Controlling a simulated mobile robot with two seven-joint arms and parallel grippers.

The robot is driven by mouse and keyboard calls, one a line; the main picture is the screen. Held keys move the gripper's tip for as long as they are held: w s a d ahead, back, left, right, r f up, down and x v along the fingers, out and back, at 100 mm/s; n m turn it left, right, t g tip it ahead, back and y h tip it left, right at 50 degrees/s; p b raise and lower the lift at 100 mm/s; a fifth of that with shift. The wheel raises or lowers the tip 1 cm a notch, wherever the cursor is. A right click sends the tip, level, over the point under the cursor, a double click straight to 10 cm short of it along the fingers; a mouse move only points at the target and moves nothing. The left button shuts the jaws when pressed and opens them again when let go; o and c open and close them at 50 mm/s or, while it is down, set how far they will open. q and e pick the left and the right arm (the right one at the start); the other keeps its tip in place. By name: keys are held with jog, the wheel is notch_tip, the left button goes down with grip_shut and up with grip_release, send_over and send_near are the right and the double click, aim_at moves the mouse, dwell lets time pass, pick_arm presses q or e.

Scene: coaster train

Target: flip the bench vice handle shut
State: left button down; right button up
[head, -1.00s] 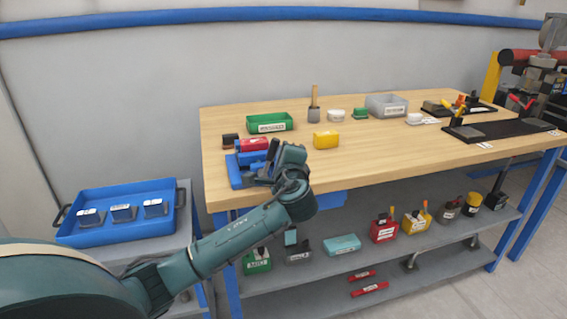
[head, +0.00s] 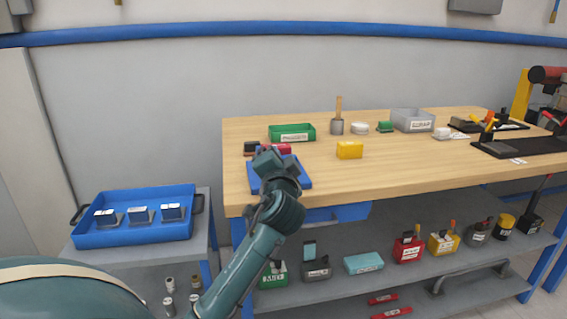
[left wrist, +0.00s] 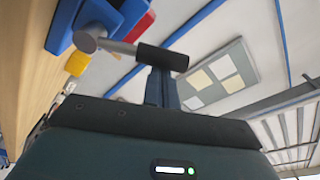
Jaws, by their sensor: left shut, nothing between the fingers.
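The bench vice (head: 304,176) is blue and sits at the left front corner of the workbench; my left gripper hides much of it in the head view. In the left wrist view its blue body (left wrist: 66,22) shows at the upper left. The handle (left wrist: 160,57) is a grey rod with a black grip, running from a round grey hub away from the bench top, so it looks raised. My left gripper (head: 268,160) is shut and empty, in front of the vice. Its fingers (left wrist: 160,88) show right by the black grip; I cannot tell whether they touch. My right gripper is out of view.
Behind the vice stand a green bin (head: 292,133) and a red block (head: 283,148). A yellow box (head: 349,150) is to the right on the workbench (head: 400,175). A blue tray (head: 135,236) sits on a lower side table at left. The bench's front middle is clear.

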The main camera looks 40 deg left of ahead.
pick_arm(q)
jog(key=shift+s+a+f+n+b, duration=0.3)
jog(key=shift+s+a+n+b, duration=0.15)
jog(key=shift+n, duration=0.55)
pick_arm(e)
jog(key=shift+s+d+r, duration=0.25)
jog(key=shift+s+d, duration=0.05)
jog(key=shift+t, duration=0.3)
